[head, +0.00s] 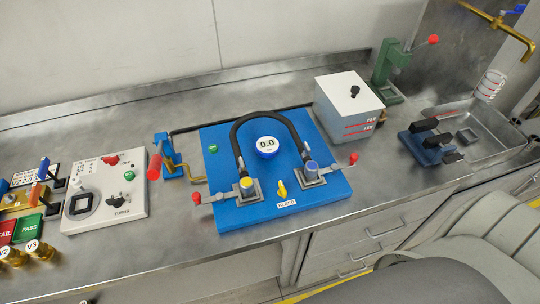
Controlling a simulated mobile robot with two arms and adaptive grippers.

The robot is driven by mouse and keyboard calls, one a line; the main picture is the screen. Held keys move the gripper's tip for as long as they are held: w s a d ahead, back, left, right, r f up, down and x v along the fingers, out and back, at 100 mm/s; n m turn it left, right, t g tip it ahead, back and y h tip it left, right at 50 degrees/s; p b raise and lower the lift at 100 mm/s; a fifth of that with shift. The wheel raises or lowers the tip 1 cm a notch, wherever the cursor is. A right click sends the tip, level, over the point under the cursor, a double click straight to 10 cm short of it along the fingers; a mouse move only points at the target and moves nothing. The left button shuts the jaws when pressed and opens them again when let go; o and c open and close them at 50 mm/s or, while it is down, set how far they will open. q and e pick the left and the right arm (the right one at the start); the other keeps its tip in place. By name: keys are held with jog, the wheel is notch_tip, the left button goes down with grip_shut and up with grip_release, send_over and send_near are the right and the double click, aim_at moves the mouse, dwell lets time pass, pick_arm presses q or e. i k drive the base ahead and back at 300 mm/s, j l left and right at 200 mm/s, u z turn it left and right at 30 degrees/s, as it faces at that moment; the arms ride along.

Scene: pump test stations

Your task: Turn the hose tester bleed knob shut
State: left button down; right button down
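The hose tester (320,205) is a blue plate on the steel bench, in the middle of the head view. Its bleed knob (282,189) is small and yellow, near the plate's front edge, just behind a white label (286,204) that appears to read BLEED. The knob stands between two clamped hose ends. A black hose (268,114) arches between them around a round gauge (267,145) reading 0.0. I cannot tell from the knob's look whether it is open or shut. Neither of my grippers is in view, and nothing touches the knob.
Red-tipped clamp levers (354,158) (196,198) stick out on both sides of the tester. A blue hand pump (166,155) with a red handle and a switch panel (105,190) stand left. A white box (348,105) stands behind right, a steel sink (490,140) far right.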

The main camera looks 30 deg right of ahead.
aim_at(282, 191)
jog(key=l+z, duration=0.1)
jog(key=z, duration=0.8)
